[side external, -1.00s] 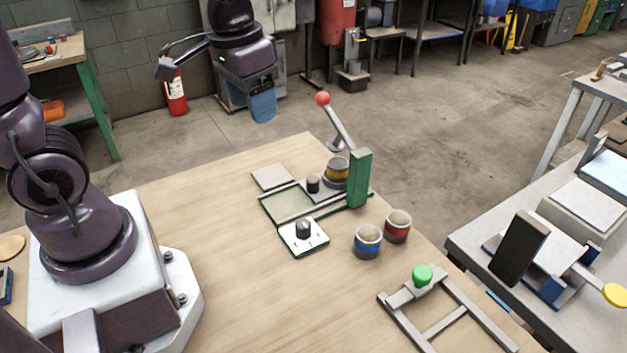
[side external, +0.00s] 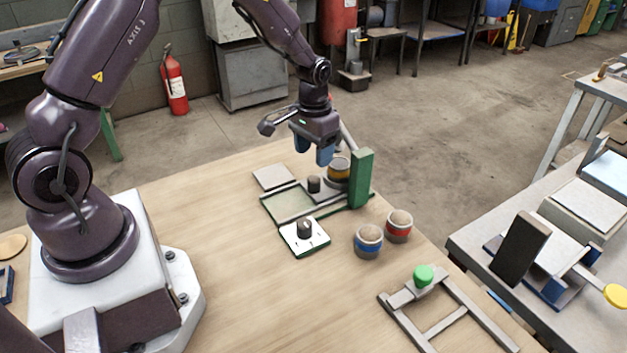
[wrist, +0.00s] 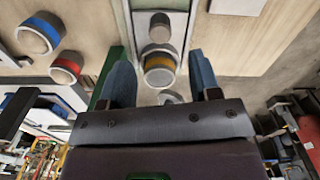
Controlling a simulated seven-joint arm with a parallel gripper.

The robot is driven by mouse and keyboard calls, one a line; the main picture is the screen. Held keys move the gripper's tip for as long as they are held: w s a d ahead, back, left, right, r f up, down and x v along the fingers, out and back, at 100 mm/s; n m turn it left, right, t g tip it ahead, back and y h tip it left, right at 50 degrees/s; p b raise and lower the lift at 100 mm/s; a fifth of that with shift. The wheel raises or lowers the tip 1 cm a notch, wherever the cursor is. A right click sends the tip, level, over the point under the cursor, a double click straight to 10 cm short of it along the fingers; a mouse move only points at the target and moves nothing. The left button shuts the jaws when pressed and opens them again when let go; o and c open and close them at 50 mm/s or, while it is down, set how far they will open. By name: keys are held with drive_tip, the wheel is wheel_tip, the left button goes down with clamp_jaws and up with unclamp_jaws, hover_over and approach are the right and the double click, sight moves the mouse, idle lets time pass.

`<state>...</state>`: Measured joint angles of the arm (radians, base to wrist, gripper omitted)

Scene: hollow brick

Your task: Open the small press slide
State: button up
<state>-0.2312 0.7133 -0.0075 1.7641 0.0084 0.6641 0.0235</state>
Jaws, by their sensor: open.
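The small press has a green upright (side external: 361,179), a grey lever arm (side external: 349,138) and a pale slide plate in a green-edged tray (side external: 283,207). A dark knob (side external: 314,184) and a yellow-banded cylinder (side external: 339,169) stand on it. In the wrist view the cylinder (wrist: 158,68) lies between my fingertips in the picture, with the knob (wrist: 160,28) beyond. My gripper (side external: 314,153) is open and empty, its blue fingers above the back of the press. The lever's red ball is hidden behind my gripper; contact with the lever cannot be told.
A white dial box (side external: 304,237) sits before the press. A blue-banded cylinder (side external: 368,241) and a red-banded cylinder (side external: 398,225) stand to its right. A grey rail frame with a green knob (side external: 423,275) lies at the front right. The front middle tabletop is clear.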

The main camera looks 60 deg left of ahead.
sight(313, 178)
wheel_tip(313, 178, down, 8)
drive_tip(key=shift+f, duration=0.2)
